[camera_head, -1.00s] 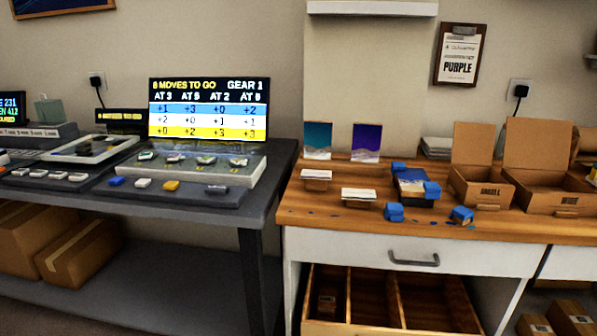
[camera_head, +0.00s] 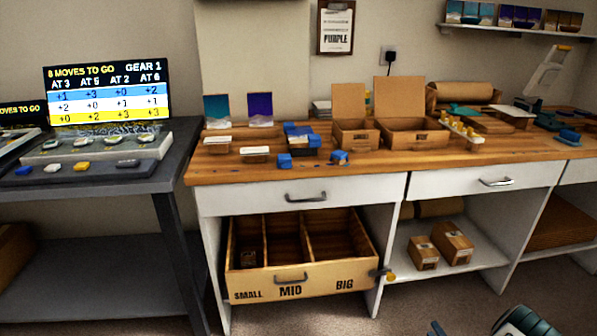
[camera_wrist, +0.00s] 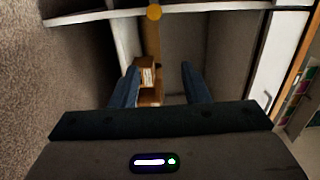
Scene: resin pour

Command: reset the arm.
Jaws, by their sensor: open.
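My gripper (camera_wrist: 158,82) is open in the wrist view, its two dark blue fingers apart with nothing held between them. Beyond the fingers show small cardboard boxes (camera_wrist: 147,75) inside a white-walled shelf bay. In the head view, part of my arm shows at the bottom right edge, in front of the white workbench and over the floor. The fingertips are mostly cut off there. No contact with any object is visible.
The open drawer (camera_head: 306,282) marked SMALL, MID, BIG juts out below the wooden bench top (camera_head: 385,172). An orange-yellow knob (camera_head: 390,276) sticks out by its right end. Small boxes (camera_head: 422,253) sit on the lower shelf.

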